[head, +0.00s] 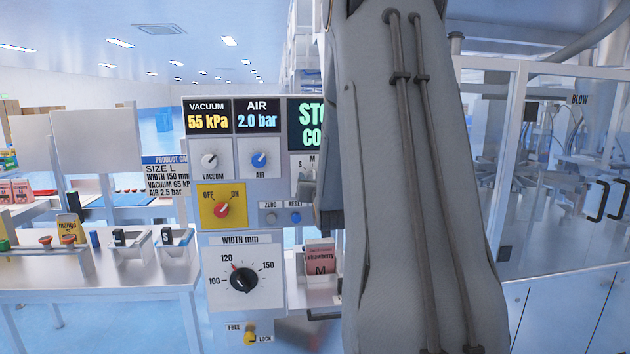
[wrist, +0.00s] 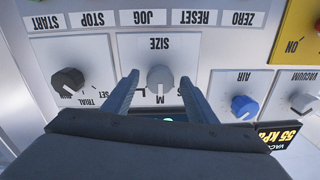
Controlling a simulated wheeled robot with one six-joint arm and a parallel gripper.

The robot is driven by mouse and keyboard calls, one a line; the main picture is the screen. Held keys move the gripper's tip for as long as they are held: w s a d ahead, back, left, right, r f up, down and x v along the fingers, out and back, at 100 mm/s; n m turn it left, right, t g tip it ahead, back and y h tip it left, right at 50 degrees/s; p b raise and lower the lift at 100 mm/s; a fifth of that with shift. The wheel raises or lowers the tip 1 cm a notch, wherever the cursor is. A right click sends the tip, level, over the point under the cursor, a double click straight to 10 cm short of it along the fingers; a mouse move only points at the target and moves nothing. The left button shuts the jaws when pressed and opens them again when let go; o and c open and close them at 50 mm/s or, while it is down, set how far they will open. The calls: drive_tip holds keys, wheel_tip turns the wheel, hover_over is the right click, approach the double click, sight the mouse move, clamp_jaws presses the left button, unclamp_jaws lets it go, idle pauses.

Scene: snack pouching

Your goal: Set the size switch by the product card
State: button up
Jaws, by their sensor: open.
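The product card (head: 165,175) at the left of the head view reads SIZE L, WIDTH 150 mm, VACUUM 65 kPa, AIR 2.5 bar. The grey size switch (wrist: 160,77) is in the middle of the wrist view, which shows the panel upside down. My gripper (wrist: 159,80) is open, with one finger on each side of the switch knob; I cannot tell whether they touch it. Letters, M among them, show beside the knob, partly covered by the gripper. The knob's pointing direction is unclear. In the head view my arm hides most of the size plate (head: 304,165).
Close around the switch are the trial/set knob (wrist: 68,82), the blue air knob (wrist: 243,106) and the vacuum knob (wrist: 302,101). A button row lies beyond it. The red off/on switch (head: 222,209) and black width dial (head: 243,280), near 120, are lower on the panel.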

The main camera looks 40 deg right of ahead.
drive_tip(key=c, duration=1.1)
drive_tip(key=shift+o, duration=0.2)
drive_tip(key=m+b, duration=0.2)
drive_tip(key=m, duration=0.1)
drive_tip(key=shift+f+m, duration=0.15)
drive_tip(key=shift+m, duration=0.25)
drive_tip(key=m+b, duration=0.2)
drive_tip(key=m, duration=0.3)
drive_tip(key=shift+m, duration=0.3)
